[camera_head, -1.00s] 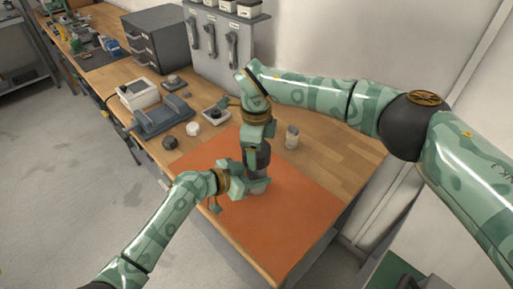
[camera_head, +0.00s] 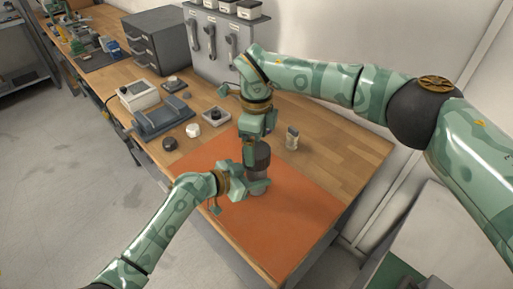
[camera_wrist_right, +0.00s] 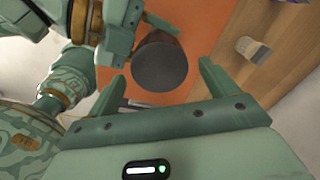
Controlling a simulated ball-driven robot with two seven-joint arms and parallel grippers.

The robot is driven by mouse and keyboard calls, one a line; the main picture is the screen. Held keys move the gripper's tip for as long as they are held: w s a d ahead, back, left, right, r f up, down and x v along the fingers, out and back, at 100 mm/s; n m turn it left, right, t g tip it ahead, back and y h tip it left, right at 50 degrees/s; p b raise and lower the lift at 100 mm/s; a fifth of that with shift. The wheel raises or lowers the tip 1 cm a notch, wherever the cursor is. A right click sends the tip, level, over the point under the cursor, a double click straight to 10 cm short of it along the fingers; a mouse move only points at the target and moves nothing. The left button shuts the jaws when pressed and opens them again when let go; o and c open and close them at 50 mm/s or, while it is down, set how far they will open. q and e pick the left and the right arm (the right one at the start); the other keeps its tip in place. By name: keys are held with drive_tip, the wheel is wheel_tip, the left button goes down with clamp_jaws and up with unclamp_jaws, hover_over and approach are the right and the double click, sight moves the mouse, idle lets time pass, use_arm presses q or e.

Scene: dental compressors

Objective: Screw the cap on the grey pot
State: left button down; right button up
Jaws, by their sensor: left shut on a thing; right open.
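The grey pot (camera_head: 257,188) stands upright on the orange mat, its lower part partly hidden by my left gripper. My left gripper (camera_head: 250,186) is shut on the pot from the left side. The dark cap (camera_head: 259,155) sits on top of the pot and looks level; how tightly it is seated cannot be seen. My right gripper (camera_head: 259,136) is open just above the cap, pointing down. In the right wrist view the cap's round dark top (camera_wrist_right: 160,66) shows between the two spread fingers, apart from them.
The orange mat (camera_head: 300,215) is mostly clear around the pot. A small pale-topped container (camera_head: 292,138) stands to the right.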

sight(256, 149)
drive_tip(key=shift+r, duration=0.65)
drive_tip(key=shift+c, duration=0.4)
drive_tip(key=shift+a+r+n, duration=0.2)
drive_tip(key=shift+r+n, duration=0.1)
drive_tip(key=shift+r, duration=0.1)
drive_tip(key=shift+w+r+n, duration=0.1)
drive_tip(key=shift+r+n, duration=0.15)
drive_tip(key=shift+n, duration=0.45)
drive_tip(key=n, duration=0.2)
drive_tip(key=r+n, duration=0.1)
drive_tip(key=n, duration=0.7)
drive_tip(key=shift+d+r, duration=0.15)
drive_tip(key=shift+f, duration=4.05)
